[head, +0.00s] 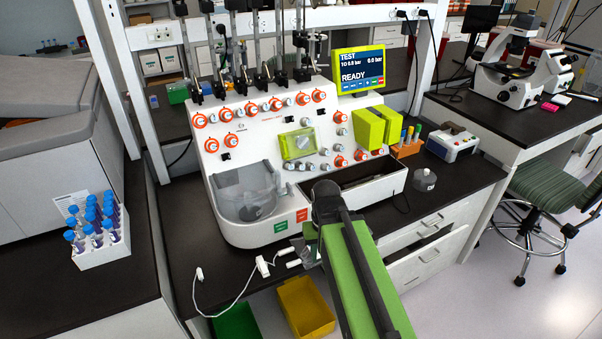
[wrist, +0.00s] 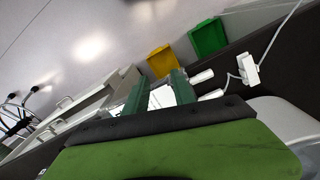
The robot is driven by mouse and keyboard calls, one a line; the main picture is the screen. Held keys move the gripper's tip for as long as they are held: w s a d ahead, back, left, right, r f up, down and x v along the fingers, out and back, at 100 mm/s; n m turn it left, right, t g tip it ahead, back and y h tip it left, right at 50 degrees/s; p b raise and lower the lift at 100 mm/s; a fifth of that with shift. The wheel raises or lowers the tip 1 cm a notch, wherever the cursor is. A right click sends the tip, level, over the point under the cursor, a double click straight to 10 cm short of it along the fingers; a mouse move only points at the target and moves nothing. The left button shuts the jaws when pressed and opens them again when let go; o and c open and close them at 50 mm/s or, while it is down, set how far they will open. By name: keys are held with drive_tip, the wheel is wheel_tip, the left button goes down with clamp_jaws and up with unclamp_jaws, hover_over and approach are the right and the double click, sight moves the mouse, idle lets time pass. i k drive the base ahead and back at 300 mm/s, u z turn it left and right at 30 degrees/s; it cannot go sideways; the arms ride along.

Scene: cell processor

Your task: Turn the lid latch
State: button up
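The white cell processor (head: 262,150) stands on the black bench, with orange-ringed knobs on its sloped face. A clear round chamber (head: 245,200) sits at its lower left front. I cannot pick out the lid latch for certain. My gripper (head: 304,252) is low in front of the processor, right of the chamber and apart from it, partly hidden by my green arm.
Yellow (head: 305,305) and green (head: 237,325) bins stand below. A tube rack (head: 100,240) is at left.

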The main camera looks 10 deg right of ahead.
sight(288, 187)
drive_tip(key=z, duration=0.2)
drive_tip(key=k, duration=0.55)
drive_tip(key=u, duration=1.35)
drive_tip(key=i, duration=0.45)
drive_tip(key=u, duration=0.15)
